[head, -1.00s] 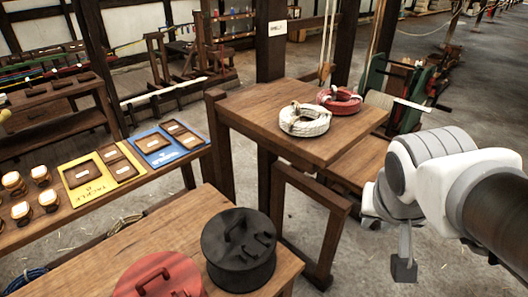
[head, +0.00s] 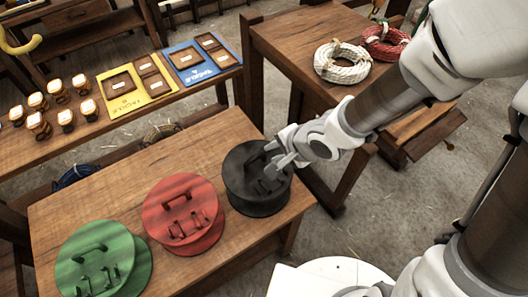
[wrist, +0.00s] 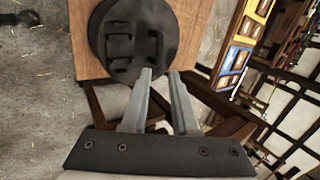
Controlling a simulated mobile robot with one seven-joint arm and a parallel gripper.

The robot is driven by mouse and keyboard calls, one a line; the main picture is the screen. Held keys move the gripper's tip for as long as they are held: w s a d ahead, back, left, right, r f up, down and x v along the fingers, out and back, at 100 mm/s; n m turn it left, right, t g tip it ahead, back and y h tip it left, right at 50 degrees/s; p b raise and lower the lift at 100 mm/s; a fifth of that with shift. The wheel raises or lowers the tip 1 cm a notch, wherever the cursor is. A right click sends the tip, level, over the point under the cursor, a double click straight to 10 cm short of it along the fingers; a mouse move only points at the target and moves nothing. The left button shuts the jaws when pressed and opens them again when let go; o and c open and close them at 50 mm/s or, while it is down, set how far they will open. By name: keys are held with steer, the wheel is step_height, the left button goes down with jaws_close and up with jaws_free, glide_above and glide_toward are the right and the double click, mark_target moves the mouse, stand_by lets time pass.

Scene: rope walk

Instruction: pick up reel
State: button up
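Three round reels with handles on top stand on the wooden bench: a black reel (head: 240,190) at its right end, a red reel (head: 178,228) in the middle and a green reel (head: 85,270) at the left. The black reel also shows at the top of the wrist view (wrist: 98,30), with raised handle and loops on its top. My gripper (head: 272,155) is over the right part of the black reel in the head view. In the wrist view its two fingers (wrist: 160,72) are apart with nothing between them, near the reel's edge. I cannot tell whether they touch it.
The bench (head: 130,180) has bare wood behind the reels. A shelf behind holds a yellow tray board (head: 108,102), a blue one (head: 180,78) and several small jars. A white rope coil (head: 345,75) and red coil (head: 392,48) lie on a table at the right.

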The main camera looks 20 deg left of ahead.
steer(key=b, duration=0.7)
glide_toward(255, 158)
steer(key=x, duration=0.5)
steer(key=shift+s, duration=0.15)
steer(key=shift+b+x, duration=1.05)
steer(key=shift+x, duration=1.95)
steer(key=shift+d, duration=0.1)
jaws_close()
steer(key=shift+w+r, duration=0.1)
steer(key=shift+w, duration=0.1)
